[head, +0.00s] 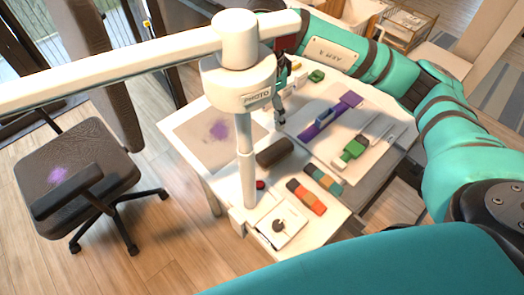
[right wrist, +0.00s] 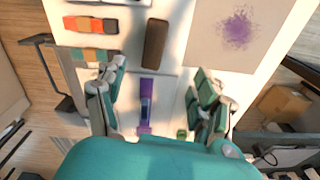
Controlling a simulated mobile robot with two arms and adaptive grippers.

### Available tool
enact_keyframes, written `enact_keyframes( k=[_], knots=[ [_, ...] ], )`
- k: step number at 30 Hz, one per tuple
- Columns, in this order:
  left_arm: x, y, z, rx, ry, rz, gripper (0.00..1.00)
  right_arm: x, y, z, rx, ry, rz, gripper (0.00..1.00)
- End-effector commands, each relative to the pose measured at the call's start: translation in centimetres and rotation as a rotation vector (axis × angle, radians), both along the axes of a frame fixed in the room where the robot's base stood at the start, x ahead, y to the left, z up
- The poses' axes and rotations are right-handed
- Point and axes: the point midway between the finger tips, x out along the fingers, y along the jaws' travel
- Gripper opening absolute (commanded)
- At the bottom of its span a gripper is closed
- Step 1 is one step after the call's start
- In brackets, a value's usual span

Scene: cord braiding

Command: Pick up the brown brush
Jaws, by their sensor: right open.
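The brown brush (head: 274,152) is a dark oblong block lying on the white table, just right of a white post in the head view. It also shows in the right wrist view (right wrist: 155,43), beyond the fingertips at the top middle. My right gripper (head: 281,108) is above the table on the far side of the brush, partly hidden behind the white stand. In the right wrist view my right gripper (right wrist: 157,100) has its fingers wide apart with nothing between them, and it is apart from the brush. My left gripper is not in view.
A white stand (head: 247,160) with a long arm rises beside the brush. Purple (head: 330,116) and green (head: 350,150) tools lie to the right. Colored blocks (head: 306,197) lie in front. A mat with a purple stain (head: 192,140) is left; a chair (head: 77,155) stands beyond.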

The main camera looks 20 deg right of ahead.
Motion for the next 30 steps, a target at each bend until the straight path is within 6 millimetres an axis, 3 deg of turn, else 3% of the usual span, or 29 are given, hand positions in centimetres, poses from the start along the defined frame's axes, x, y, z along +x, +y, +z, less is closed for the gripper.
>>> enact_keyframes(
  k=[5, 12, 19, 30],
  knots=[
    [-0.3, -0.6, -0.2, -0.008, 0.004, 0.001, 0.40, -0.8, -0.7, 0.0, -0.090, 0.002, 0.088, 0.69],
    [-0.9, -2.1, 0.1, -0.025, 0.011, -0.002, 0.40, -0.8, -1.4, -4.5, -0.091, 0.007, 0.085, 0.69],
    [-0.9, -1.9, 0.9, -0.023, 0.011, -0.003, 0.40, -0.6, -2.1, -9.1, -0.090, 0.006, 0.086, 0.69],
    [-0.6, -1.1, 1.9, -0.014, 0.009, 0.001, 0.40, -0.7, -2.2, -12.5, -0.087, 0.005, 0.085, 0.69]
  ],
)
